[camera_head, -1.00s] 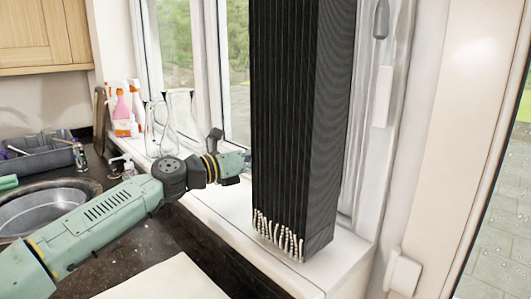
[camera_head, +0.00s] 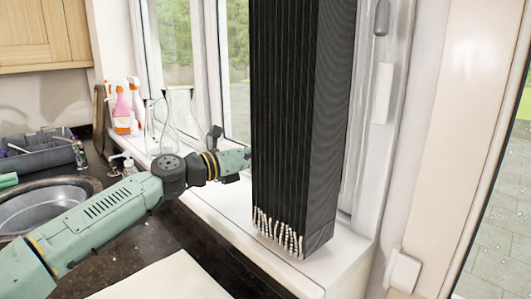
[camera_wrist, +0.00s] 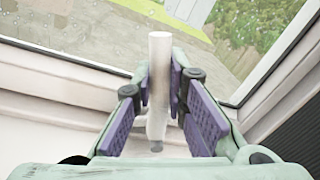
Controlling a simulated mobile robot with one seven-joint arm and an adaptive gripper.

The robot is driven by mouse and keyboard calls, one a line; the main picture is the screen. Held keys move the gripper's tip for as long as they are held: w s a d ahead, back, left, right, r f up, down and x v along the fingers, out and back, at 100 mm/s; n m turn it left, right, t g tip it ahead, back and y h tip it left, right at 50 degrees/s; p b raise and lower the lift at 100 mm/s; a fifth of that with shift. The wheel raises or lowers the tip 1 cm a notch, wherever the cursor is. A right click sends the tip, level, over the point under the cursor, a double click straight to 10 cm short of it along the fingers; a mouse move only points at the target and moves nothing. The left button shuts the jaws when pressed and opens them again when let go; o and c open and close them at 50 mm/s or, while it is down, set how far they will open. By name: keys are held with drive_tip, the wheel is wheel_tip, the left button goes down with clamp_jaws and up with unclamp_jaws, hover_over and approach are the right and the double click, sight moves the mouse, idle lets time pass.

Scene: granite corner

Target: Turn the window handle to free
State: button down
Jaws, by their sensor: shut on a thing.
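The window handle (camera_wrist: 158,90) is a pale, slim bar in the middle of the wrist view, with the window glass behind its upper end. It stands nearly upright in that picture. My gripper (camera_wrist: 162,88) has its purple-padded fingers on either side of the handle and is shut on it. In the head view, my gripper (camera_head: 242,160) reaches the window from the left, its far end partly hidden by the black pleated blind. The handle cannot be made out in the head view.
The black blind (camera_head: 290,130) stands on the white sill right beside my gripper. Spray bottles (camera_head: 124,106) and a clear glass vessel (camera_head: 160,128) stand on the sill to the left. A sink (camera_head: 45,205) and dark worktop lie below my arm.

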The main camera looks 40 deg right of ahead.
drive_tip(key=m+b, duration=0.1)
drive_tip(key=s+b, duration=0.1)
drive_tip(key=b, duration=0.1)
drive_tip(key=shift+s+f+m, duration=0.1)
drive_tip(key=shift+f+m, duration=0.15)
drive_tip(key=shift+m, duration=0.15)
drive_tip(key=shift+s+r+m+b, duration=0.15)
drive_tip(key=shift+s+m+b, duration=0.4)
drive_tip(key=shift+m+b, duration=0.4)
drive_tip(key=shift+s+d+r+m+y+b, duration=0.1)
drive_tip(key=shift+s+r+m+y+b, duration=0.15)
drive_tip(key=shift+y+b, duration=0.1)
drive_tip(key=c, duration=1.6)
unclamp_jaws()
